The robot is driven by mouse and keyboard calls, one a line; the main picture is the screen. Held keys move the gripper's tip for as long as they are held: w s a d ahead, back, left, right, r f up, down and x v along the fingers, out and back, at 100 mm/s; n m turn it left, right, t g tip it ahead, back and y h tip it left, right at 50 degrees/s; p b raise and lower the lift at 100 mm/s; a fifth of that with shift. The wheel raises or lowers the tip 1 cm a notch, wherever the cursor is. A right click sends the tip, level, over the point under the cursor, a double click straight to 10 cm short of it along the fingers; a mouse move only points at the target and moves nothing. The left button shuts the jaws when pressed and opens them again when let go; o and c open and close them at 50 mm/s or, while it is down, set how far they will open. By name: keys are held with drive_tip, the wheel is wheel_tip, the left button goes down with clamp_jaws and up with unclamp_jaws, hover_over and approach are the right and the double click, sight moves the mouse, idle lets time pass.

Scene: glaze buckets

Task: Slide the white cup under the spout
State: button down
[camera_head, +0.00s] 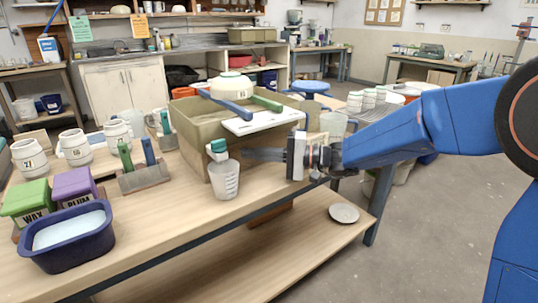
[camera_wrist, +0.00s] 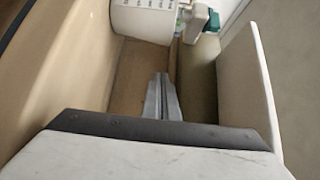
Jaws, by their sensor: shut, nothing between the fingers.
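The white cup (camera_head: 225,180) is a translucent tapered beaker with grey marks. It stands upright on the wooden table near its front edge. The spout (camera_head: 217,150), a white tap with a green top, sticks out of the olive tub (camera_head: 195,139) above the cup. In the wrist view the cup (camera_wrist: 143,20) is at the top, left of the tap (camera_wrist: 198,20), so they look offset there. My gripper (camera_head: 247,155) is shut and empty, to the right of the cup. In the wrist view its fingertips (camera_wrist: 161,80) point at the cup, with a gap between.
A white board (camera_head: 262,122) lies across the tub's top. A navy basin (camera_head: 70,238), lidded containers and white jars (camera_head: 75,147) stand further left. Bare tabletop lies in front of the cup.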

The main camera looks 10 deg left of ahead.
sight(225, 180)
drive_tip(key=shift+s+a, duration=0.3)
drive_tip(key=shift+s, duration=0.75)
drive_tip(key=shift+s+a, duration=0.25)
drive_tip(key=shift+s, duration=0.75)
drive_tip(key=shift+s, duration=0.1)
drive_tip(key=shift+s+a, duration=0.15)
drive_tip(key=shift+s, duration=0.95)
drive_tip(key=shift+w, duration=0.1)
